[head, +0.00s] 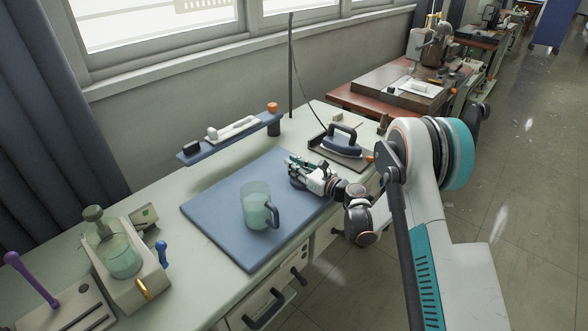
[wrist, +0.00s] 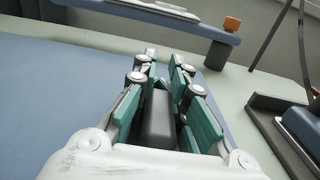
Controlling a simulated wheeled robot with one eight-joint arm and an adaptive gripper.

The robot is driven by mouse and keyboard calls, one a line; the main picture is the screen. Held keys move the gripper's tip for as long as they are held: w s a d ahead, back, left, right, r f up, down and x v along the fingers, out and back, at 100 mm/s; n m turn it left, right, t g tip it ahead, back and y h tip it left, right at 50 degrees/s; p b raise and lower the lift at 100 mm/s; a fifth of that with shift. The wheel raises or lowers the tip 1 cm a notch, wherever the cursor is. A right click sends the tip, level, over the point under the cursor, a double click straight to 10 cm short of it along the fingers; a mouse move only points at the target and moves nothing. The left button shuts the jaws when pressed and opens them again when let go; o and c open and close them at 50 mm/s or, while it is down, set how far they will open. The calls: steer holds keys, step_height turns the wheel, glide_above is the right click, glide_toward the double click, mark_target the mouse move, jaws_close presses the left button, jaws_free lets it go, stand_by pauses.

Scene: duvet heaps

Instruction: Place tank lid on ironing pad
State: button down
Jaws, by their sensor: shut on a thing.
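My gripper (head: 298,168) is above the right part of the blue ironing pad (head: 215,209), near the pad's right edge. In the wrist view the teal fingers of my gripper (wrist: 163,75) are closed around a dark grey piece, which I take to be the tank lid (wrist: 159,120). Most of the lid is hidden by the fingers, so its full shape does not show. I cannot tell whether it touches the pad. The pad also shows in the wrist view (wrist: 50,90).
A clear jug (head: 256,204) with a dark handle stands on the pad, left of my gripper. An iron (head: 342,141) sits on a dark tray (head: 318,148) to the right. A raised blue shelf (head: 222,143) runs behind the pad. The pad's left part is clear.

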stand_by(0.3)
steer(key=c, duration=1.5)
jaws_free()
